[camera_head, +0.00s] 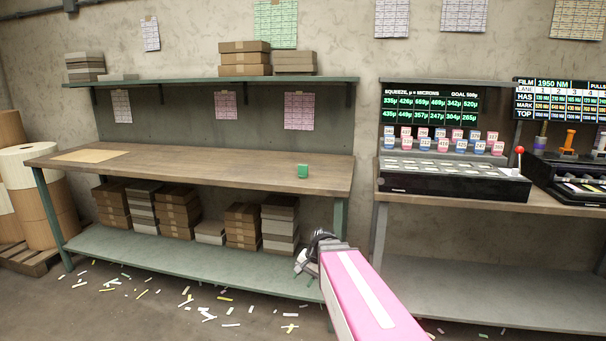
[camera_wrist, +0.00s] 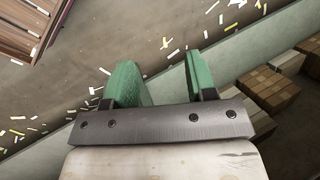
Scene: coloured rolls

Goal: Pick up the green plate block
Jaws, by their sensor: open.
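The block does not show in the wrist view. My gripper (camera_head: 301,262) is below and in front of the bench's front edge, at the end of my pink arm, well apart from the block.
A green lower shelf (camera_head: 180,258) holds several brown boxes (camera_head: 178,215). A panel with screens (camera_head: 430,108) and a black machine (camera_head: 455,180) stand on the right bench. Large rolls (camera_head: 35,190) stand at the left. Most of the workbench top is clear.

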